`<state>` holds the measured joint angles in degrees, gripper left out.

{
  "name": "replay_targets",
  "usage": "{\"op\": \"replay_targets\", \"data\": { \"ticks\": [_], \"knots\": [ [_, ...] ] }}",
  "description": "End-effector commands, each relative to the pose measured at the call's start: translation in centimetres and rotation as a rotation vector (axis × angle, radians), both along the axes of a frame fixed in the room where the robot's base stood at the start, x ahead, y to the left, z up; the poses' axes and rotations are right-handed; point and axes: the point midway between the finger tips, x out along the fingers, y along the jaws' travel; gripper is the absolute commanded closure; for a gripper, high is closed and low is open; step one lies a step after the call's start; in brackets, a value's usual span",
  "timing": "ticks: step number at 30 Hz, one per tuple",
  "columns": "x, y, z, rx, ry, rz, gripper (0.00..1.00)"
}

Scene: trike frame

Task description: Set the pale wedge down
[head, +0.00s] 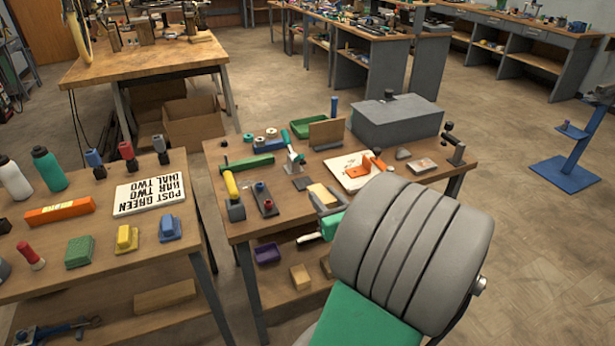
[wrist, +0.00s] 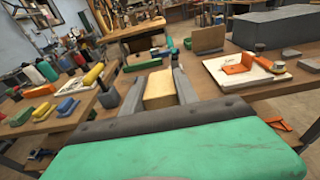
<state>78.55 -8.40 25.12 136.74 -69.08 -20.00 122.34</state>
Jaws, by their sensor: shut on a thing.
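The pale wedge (wrist: 159,88) is a light wooden block between the two grey fingers of my gripper (wrist: 158,98) in the wrist view. The fingers are shut on its sides. In the head view the wedge (head: 322,194) shows small near the front of the middle workbench (head: 226,214), with my gripper (head: 328,207) around it. Whether the wedge touches the bench top or hangs above it, I cannot tell. My large grey arm link hides the front right part of the bench.
A white board with an orange bracket (head: 373,162) lies right of the wedge. A grey box (head: 397,120), an upright brown board (head: 326,133) and a green clamp (head: 249,163) stand farther back. A yellow-handled tool (head: 231,186) is left. A second bench (head: 110,262) stands left across a gap.

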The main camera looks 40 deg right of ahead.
Motion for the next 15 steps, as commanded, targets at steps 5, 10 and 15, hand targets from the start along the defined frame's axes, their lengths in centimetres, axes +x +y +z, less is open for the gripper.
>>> {"op": "replay_targets", "data": {
  "ticks": [5,10,15],
  "knots": [
    [2.5,-1.9,-1.8,0.004,0.0,-0.004,1.0],
    [6.6,-4.7,-4.0,0.002,0.0,-0.006,1.0],
    [9.6,-6.6,-7.8,0.005,0.002,-0.008,1.0]
  ]
}}
